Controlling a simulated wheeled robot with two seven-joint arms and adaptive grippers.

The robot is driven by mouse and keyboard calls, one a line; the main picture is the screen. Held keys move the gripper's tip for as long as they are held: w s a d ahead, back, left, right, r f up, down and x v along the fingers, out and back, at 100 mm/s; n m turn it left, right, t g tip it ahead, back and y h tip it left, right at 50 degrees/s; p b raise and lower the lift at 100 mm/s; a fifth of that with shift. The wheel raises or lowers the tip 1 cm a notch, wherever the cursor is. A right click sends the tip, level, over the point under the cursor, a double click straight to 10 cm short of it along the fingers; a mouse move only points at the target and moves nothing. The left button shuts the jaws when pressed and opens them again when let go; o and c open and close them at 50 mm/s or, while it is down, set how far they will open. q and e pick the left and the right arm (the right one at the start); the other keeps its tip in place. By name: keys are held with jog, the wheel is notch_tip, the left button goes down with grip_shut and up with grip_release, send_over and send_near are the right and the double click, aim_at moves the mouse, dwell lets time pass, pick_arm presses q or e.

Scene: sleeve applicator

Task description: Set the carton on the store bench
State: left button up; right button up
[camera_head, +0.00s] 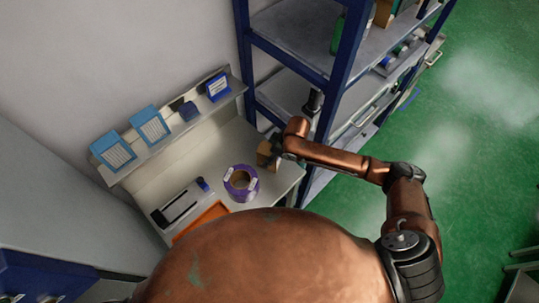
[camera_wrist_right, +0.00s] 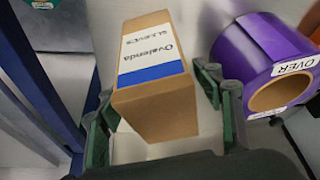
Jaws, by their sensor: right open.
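The brown carton (camera_head: 264,153) stands near the right end of the pale bench (camera_head: 232,143), beside the blue shelf rack. In the right wrist view the carton (camera_wrist_right: 150,110) has a white and blue label reading "Ovalenda sleeves". My right gripper (camera_wrist_right: 157,95) is open, with one green-grey finger on each side of the carton. A gap shows beside the right finger; I cannot tell whether the left finger touches. In the head view my right gripper (camera_head: 276,147) is small and partly hidden by its arm. My left gripper is out of view.
A purple roll (camera_head: 241,183) marked "OVER" sits close beside the carton. A device with a dark slot (camera_head: 180,206) and an orange item (camera_head: 201,222) lie farther left. Blue boxes (camera_head: 152,125) stand on the ledge behind. The rack (camera_head: 345,60) borders the bench's right end.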

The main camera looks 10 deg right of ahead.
jog(key=v, duration=1.2)
jog(key=shift+r+b, duration=0.2)
jog(key=shift+b, duration=0.2)
jog(key=shift+a, duration=0.1)
